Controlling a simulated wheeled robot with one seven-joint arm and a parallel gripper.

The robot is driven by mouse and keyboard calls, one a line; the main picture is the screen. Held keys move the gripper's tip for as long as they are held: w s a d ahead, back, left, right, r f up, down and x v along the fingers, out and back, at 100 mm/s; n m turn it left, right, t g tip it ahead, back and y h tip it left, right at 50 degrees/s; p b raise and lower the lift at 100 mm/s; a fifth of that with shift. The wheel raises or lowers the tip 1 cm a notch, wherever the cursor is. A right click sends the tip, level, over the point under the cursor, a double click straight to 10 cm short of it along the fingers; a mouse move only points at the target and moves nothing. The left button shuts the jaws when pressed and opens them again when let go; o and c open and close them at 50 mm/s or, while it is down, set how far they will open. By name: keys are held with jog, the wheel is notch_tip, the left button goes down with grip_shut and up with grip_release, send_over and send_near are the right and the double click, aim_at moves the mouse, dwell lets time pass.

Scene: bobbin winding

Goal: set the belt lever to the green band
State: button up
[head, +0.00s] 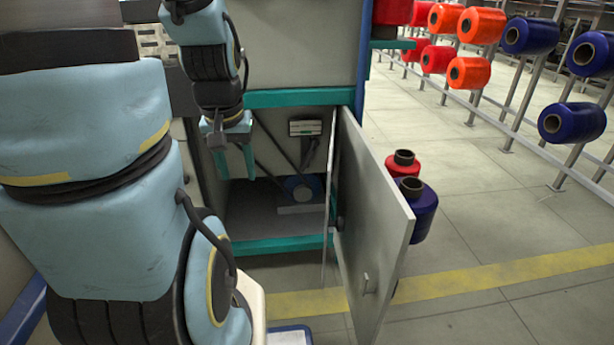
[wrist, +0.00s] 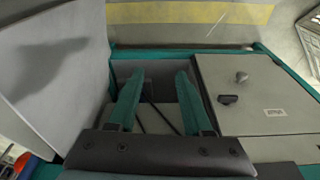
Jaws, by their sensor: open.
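The open cabinet (head: 285,245) has a grey inside and teal rails. Inside it, dark belt runs slant down towards a blue round part (head: 302,187) on a grey block. A small pale box with a greenish face (head: 305,128) sits high on the inner wall, with a dark part hanging below it. I cannot make out the belt lever or tell whether that face is the green band. My gripper (head: 236,177) has teal fingers pointing down at the cabinet opening. In the wrist view my gripper (wrist: 157,75) is open and empty, with dark lines behind its fingers.
The grey cabinet door (head: 375,225) stands open on the right. In the wrist view a closed panel (wrist: 255,90) with a knob and a latch lies right of the opening. Red and blue bobbins (head: 418,205) stand beyond the door. Floor is clear around the yellow line (head: 500,273).

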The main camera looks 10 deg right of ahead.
jog(key=w+d+f+t+b, duration=0.1)
jog(key=w+f+b, duration=0.1)
jog(key=f+b, duration=0.5)
jog(key=w+f+b, duration=0.2)
jog(key=f+b, duration=0.4)
jog(key=f, duration=0.2)
jog(key=m+t+h+b, duration=0.4)
jog(key=m+t+b, duration=0.3)
jog(key=t, duration=1.1)
send_near(307, 160)
jog(key=w+b, duration=0.1)
jog(key=w, duration=0.2)
jog(key=b+x, duration=0.4)
jog(key=x, duration=0.6)
jog(key=shift+w+d+n+b, duration=0.25)
jog(key=shift+w+n+b, duration=0.05)
jog(key=shift+w, duration=0.1)
